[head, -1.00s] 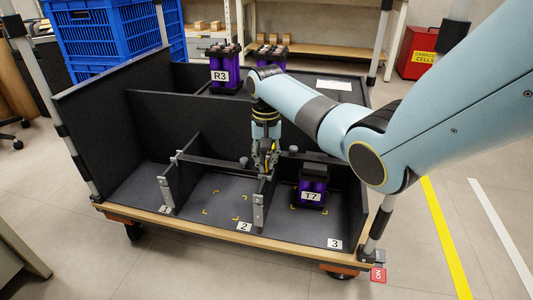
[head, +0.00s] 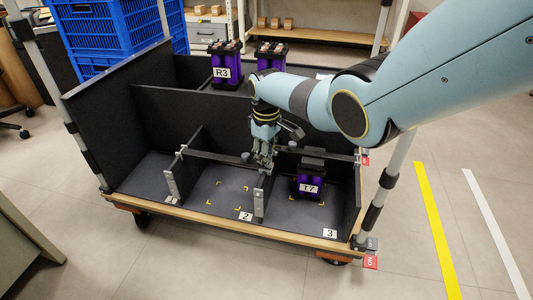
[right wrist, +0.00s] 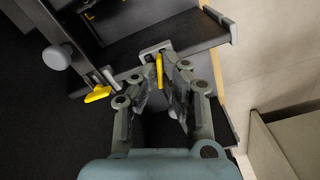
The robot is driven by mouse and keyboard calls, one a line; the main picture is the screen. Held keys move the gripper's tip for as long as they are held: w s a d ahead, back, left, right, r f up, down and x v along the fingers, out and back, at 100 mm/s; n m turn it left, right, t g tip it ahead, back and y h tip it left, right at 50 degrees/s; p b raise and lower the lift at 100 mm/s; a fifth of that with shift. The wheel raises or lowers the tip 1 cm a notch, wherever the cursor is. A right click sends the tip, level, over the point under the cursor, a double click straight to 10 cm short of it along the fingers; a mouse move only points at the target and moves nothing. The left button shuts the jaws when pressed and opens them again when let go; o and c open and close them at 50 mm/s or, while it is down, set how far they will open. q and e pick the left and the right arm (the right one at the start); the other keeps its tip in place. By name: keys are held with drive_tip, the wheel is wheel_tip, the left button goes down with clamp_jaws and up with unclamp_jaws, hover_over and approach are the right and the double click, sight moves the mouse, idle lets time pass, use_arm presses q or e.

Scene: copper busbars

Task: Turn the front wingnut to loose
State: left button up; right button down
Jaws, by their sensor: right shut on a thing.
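In the right wrist view, the front wingnut (right wrist: 159,71) is a yellow wing standing between the fingertips of my right gripper (right wrist: 163,68). The gripper is shut on it, and its wing points along the fingers. A second yellow wingnut (right wrist: 97,94) sits farther left, lying crosswise and apart from the fingers. In the head view, my right gripper (head: 264,160) reaches down to the divider between bays 2 and 3, hiding the wingnuts there. The left gripper is not in view.
The black cart (head: 110,125) has a wooden front edge (head: 280,238). A purple cell block T7 (head: 311,180) stands in bay 3, right of the gripper. Block R3 (head: 225,66) stands on the back level. A grey knob (right wrist: 56,57) is left of the wingnuts. Bay 2 is empty.

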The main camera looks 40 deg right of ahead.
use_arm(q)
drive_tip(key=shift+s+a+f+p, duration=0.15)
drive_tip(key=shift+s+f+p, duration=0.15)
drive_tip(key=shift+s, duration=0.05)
use_arm(e)
drive_tip(key=shift+n, duration=2)
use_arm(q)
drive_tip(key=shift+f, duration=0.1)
use_arm(e)
drive_tip(key=c, duration=1.5)
unclamp_jaws()
wheel_tip(320, 180, up, 12)
